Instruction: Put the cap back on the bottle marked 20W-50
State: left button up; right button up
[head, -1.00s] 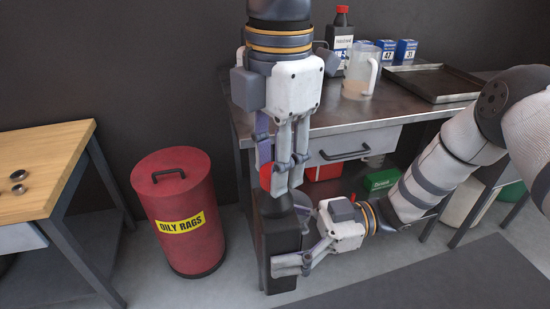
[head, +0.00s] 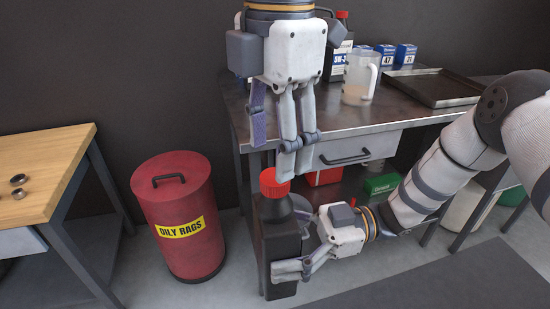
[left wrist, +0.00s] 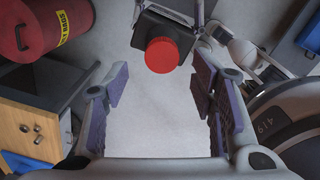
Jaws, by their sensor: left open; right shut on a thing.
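A dark bottle (head: 283,250) stands upright in front of the workbench. My right gripper (head: 292,238) is shut on its body from the right. A red cap (head: 271,184) sits on top of the bottle's neck; whether it is fully tight I cannot tell. The bottle's marking is not visible. My left gripper (head: 280,155) is open and empty, just above and beside the cap. In the left wrist view the red cap (left wrist: 162,55) shows on the dark bottle (left wrist: 150,28), beyond the spread fingers (left wrist: 158,95).
The workbench (head: 320,118) holds another red-capped bottle (head: 340,50), a clear jug (head: 361,75), small blue boxes (head: 405,53) and a dark tray (head: 435,86). A red oily-rags bin (head: 180,215) and a wood-topped table (head: 45,165) stand left. Floor between bin and bottle is clear.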

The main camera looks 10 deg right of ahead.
pick_arm(q)
jog(key=shift+r, duration=0.4)
jog(key=shift+c, duration=0.3)
